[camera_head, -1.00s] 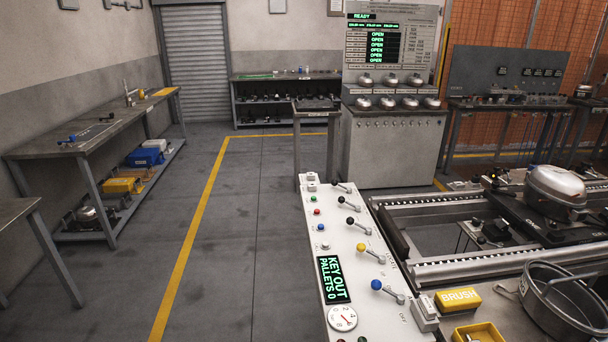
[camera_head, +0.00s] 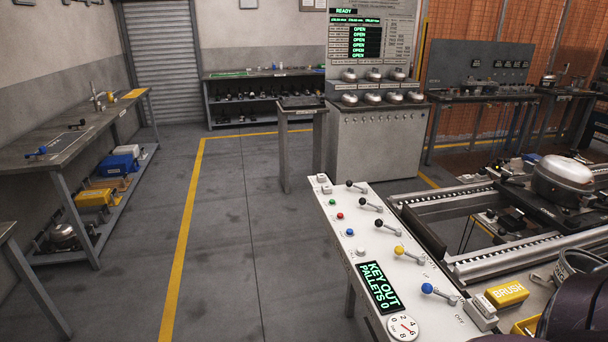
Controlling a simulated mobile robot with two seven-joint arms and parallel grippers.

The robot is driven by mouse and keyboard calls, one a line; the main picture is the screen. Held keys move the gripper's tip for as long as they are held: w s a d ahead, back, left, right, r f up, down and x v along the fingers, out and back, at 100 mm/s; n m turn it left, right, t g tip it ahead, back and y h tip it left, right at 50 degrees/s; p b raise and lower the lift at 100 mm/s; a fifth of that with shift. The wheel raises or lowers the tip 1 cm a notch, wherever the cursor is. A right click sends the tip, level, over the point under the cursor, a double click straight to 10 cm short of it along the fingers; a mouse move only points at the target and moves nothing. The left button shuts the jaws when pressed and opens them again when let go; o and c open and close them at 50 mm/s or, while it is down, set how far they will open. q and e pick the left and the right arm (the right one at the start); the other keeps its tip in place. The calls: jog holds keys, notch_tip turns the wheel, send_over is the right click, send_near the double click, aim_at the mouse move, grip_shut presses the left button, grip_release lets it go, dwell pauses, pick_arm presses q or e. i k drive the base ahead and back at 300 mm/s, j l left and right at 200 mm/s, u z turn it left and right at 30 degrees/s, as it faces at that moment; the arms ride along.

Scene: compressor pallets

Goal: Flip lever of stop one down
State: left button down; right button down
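A white control panel (camera_head: 343,229) stands at the lower middle right, with a row of levers along its right side. From far to near, three levers have black knobs, (camera_head: 350,186), (camera_head: 363,202) and (camera_head: 379,224). Then come a lever with a yellow knob (camera_head: 399,251) and one with a blue knob (camera_head: 427,289). All the knobs point toward the panel's left side. The lever labels are too small to read, so I cannot tell which is stop one. Neither gripper's fingers show in the view.
A display (camera_head: 380,287) reads "KEY OUT PALLETS 0" beside a dial (camera_head: 402,327). A dark shape fills the lower right corner. The floor at left is clear.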

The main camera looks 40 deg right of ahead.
aim_at(348, 184)
jog(key=i+z, duration=0.35)
jog(key=z, duration=0.15)
jog(key=i+j+z, duration=0.25)
jog(key=z, duration=0.2)
jog(key=i+j+z, duration=0.15)
jog(key=i, duration=0.15)
jog(key=i+z, duration=0.15)
jog(key=i, duration=0.2)
